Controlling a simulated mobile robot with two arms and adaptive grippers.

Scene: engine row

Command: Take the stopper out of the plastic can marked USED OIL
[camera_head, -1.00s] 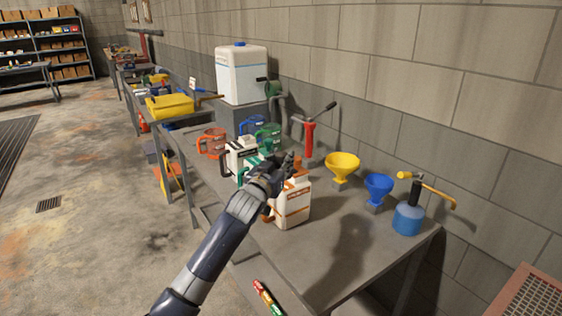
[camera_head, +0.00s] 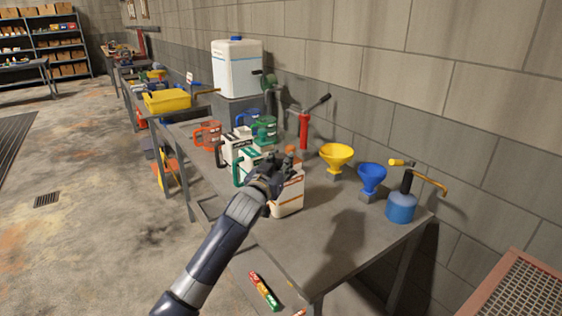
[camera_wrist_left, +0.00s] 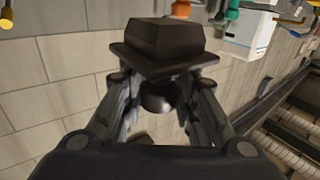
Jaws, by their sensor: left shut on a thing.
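A white plastic can (camera_head: 287,198) with an orange-marked label stands on the workbench. My left gripper is in front of its top and hides part of it. An orange piece (camera_head: 291,150) shows just behind my left gripper (camera_head: 279,172). No lettering is readable, so I cannot confirm the USED OIL mark. In the left wrist view my left gripper (camera_wrist_left: 160,98) is shut on a dark stopper-like piece (camera_wrist_left: 165,45) with a flat flange. Wall shows around the piece; I cannot tell in the head view whether it touches the can. My right gripper is not in view.
Beside the can stand a green-handled can (camera_head: 247,162), a black-handled can (camera_head: 237,146) and coloured jugs. Yellow (camera_head: 336,157) and blue (camera_head: 371,178) funnels and a blue pump can (camera_head: 402,207) stand to the right. The bench (camera_head: 318,243) is clear at its front.

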